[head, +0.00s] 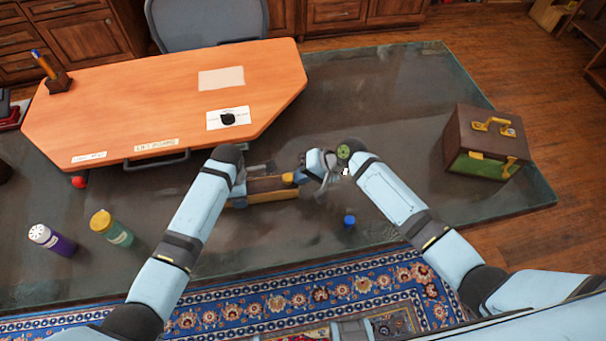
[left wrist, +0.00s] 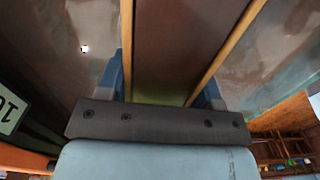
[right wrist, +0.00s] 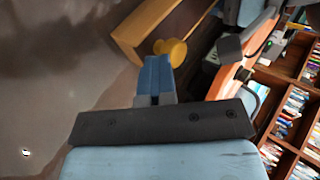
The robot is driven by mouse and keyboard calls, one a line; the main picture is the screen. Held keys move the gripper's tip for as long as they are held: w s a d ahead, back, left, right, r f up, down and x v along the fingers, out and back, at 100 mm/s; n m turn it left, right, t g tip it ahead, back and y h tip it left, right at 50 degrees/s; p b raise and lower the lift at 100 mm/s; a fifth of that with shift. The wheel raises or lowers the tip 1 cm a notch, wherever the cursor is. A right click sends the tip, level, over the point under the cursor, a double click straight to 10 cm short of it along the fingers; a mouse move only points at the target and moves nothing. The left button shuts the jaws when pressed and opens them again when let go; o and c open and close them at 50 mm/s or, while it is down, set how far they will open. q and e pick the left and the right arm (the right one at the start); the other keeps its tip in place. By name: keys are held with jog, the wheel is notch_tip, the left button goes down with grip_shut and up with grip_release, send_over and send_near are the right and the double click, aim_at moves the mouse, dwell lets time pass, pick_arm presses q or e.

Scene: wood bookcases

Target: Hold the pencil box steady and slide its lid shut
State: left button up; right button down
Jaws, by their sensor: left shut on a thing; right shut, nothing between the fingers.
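The wooden pencil box (head: 272,195) lies on the dark glass table top, with light wood sides and a brown top face between them. A yellow knob (head: 288,178) is at its right end. My left gripper (head: 243,187) is shut across the box's left end; in the left wrist view its blue fingers flank the box's rails and brown face (left wrist: 178,45). My right gripper (head: 303,180) is shut and empty at the right end. In the right wrist view its fingertips (right wrist: 157,60) are close beside the knob (right wrist: 172,50); I cannot tell whether they touch. How far the lid is open is unclear.
An orange desk board (head: 170,95) stands behind the box. A blue cap (head: 349,221) lies right of it. The glass between box and case is clear.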

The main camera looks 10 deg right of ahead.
pick_arm(q)
jog(key=shift+d, duration=0.2)
pick_arm(e)
jog(key=d, duration=0.3)
jog(key=shift+s+d, duration=0.4)
pick_arm(q)
jog(key=shift+a, duration=0.1)
pick_arm(e)
jog(key=v, duration=1)
pick_arm(q)
jog(key=o, duration=1.2)
jog(key=shift+r, duration=0.15)
